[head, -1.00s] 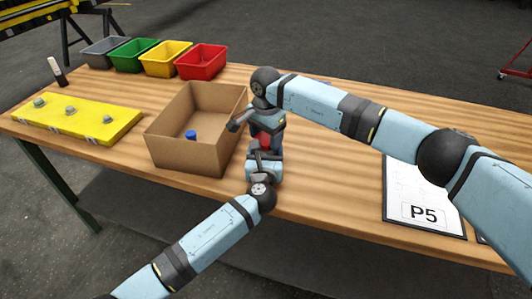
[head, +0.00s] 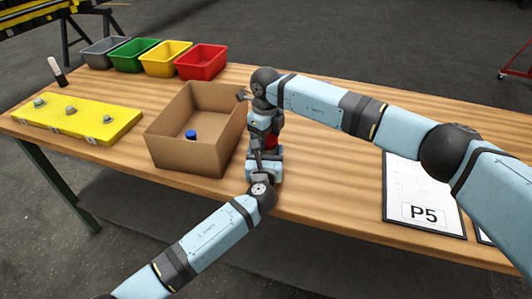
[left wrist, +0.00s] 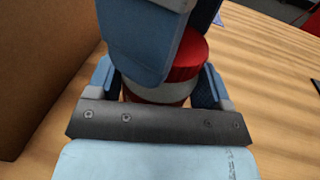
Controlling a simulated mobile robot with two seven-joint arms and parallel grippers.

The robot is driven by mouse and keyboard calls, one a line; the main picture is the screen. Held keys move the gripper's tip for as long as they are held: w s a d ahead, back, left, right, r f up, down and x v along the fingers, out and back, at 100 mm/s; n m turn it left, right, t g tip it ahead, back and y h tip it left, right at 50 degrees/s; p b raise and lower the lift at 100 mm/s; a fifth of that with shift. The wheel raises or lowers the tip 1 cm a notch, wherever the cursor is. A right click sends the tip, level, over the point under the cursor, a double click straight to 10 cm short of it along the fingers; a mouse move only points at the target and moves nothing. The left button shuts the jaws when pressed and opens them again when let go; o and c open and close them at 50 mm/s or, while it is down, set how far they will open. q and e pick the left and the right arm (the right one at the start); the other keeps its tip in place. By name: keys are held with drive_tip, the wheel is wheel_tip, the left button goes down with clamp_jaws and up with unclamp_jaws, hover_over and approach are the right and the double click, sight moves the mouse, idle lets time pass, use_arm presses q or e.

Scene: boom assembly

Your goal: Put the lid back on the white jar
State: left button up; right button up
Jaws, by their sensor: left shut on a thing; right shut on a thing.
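The white jar (left wrist: 158,93) stands between the fingers of my left gripper (left wrist: 165,92) in the left wrist view, and the gripper is shut on it. The red ribbed lid (left wrist: 187,66) sits at the jar's top, with no clear gap visible between them. My right gripper comes down from above, its blue fingers (left wrist: 143,40) shut on the lid and hiding much of it. In the head view, my right gripper (head: 266,136) is directly above my left gripper (head: 264,158), and red (head: 271,139) shows between them. Most of the jar is hidden there.
A cardboard box (head: 180,153) with a blue-capped item (head: 191,135) inside stands close on the left. A yellow block (head: 75,122) and coloured bins (head: 201,61) are farther left and back. Wooden table (head: 325,190) is clear between.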

drive_tip(key=o, duration=1)
drive_tip(key=shift+r, duration=2.25)
drive_tip(key=shift+c, duration=1.3)
drive_tip(key=n, duration=0.1)
drive_tip(key=r+n, duration=0.1)
drive_tip(key=n, duration=0.1)
drive_tip(key=shift+r, duration=0.3)
drive_tip(key=n, duration=0.1)
drive_tip(key=r+n, duration=0.1)
drive_tip(key=n, duration=0.1)
drive_tip(key=r+n, duration=0.1)
drive_tip(key=n, duration=0.1)
